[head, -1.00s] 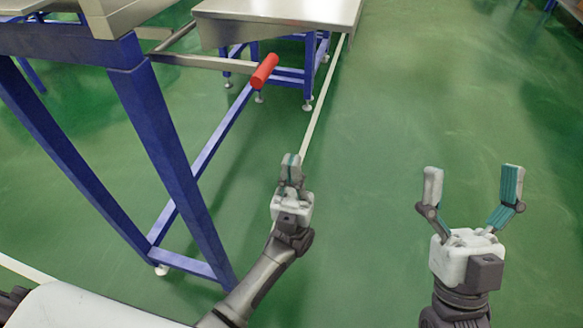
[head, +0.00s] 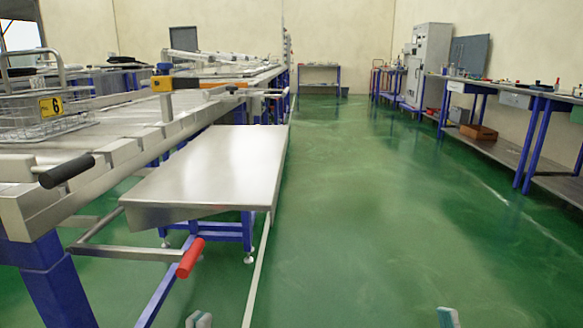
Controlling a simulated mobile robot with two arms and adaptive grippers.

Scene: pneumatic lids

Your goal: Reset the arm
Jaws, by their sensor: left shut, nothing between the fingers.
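Only the tips of my grippers show, at the bottom edge of the head view. My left gripper (head: 198,320) is shut and empty, over the green floor to the right of the red-handled bar. My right gripper (head: 448,318) shows just a small piece of white and teal fingertip over open floor, so its opening cannot be told. Both arms and gripper bodies are out of the picture. Neither visible tip touches anything.
A low steel table (head: 205,165) stands ahead on the left, with a red handle (head: 190,258) before it. A long bench carries a wire basket (head: 40,125) and a black handle (head: 67,170). Workbenches (head: 520,100) line the right. The green floor (head: 370,210) between is clear.

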